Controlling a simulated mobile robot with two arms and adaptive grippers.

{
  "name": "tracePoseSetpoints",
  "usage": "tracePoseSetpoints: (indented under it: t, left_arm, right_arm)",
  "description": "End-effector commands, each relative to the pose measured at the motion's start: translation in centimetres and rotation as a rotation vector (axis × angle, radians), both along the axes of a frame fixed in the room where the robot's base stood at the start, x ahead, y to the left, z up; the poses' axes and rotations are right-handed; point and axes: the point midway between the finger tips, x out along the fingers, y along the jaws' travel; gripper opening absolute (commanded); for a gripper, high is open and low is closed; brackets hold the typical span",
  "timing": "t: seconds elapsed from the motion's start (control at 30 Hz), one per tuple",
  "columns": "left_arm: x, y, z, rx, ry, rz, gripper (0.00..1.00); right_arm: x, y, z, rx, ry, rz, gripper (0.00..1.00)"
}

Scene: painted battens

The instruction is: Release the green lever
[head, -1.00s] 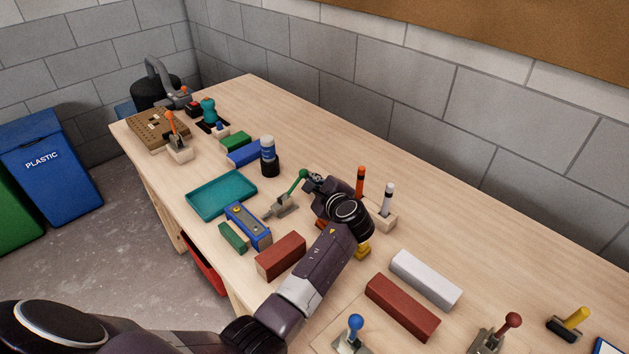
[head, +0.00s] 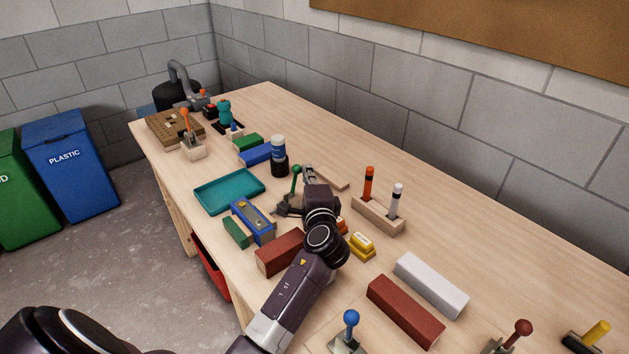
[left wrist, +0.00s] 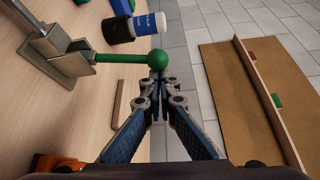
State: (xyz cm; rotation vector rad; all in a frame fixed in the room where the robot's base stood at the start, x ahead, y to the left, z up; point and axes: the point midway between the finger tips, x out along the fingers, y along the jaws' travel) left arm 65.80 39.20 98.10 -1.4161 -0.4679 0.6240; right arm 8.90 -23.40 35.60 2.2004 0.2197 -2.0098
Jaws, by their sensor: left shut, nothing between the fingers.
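The green lever (head: 297,171) stands on a grey metal base near the middle of the bench. In the head view its shaft is nearly upright. In the left wrist view the green ball knob (left wrist: 162,58) ends a green shaft (left wrist: 122,58) that runs from the metal bracket (left wrist: 40,46). My left gripper (head: 308,172) is right beside the knob on its right, shut and empty. In the left wrist view the shut fingertips (left wrist: 158,80) lie just by the knob; I cannot tell whether they touch. My right gripper is not in view.
A blue-and-white bottle (head: 278,155) stands close behind the lever. A teal tray (head: 200,197), a blue block (head: 252,222) and a red-brown block (head: 280,253) lie nearby. A wooden marker holder (head: 378,217) is to the right.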

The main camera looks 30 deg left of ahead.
Motion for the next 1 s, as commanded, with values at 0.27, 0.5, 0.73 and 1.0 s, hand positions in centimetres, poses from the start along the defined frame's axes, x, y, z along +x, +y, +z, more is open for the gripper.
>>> tracePoseSetpoints:
  t: [0.27,0.5,0.73,1.0]
  left_arm:
    - [-1.3,0.5,0.2,-0.004,-0.014,0.001,0.0]
    - [-1.9,0.6,0.4,-0.032,-0.092,-0.001,0.0]
    - [-2.1,0.7,0.6,-0.039,-0.115,0.001,0.0]
    - [-2.1,0.8,0.7,-0.039,-0.115,0.002,0.0]
  right_arm:
    - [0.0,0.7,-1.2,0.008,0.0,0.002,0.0]
    - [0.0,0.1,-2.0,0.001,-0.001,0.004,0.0]
    - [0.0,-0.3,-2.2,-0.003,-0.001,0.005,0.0]
    - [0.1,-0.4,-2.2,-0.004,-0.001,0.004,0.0]
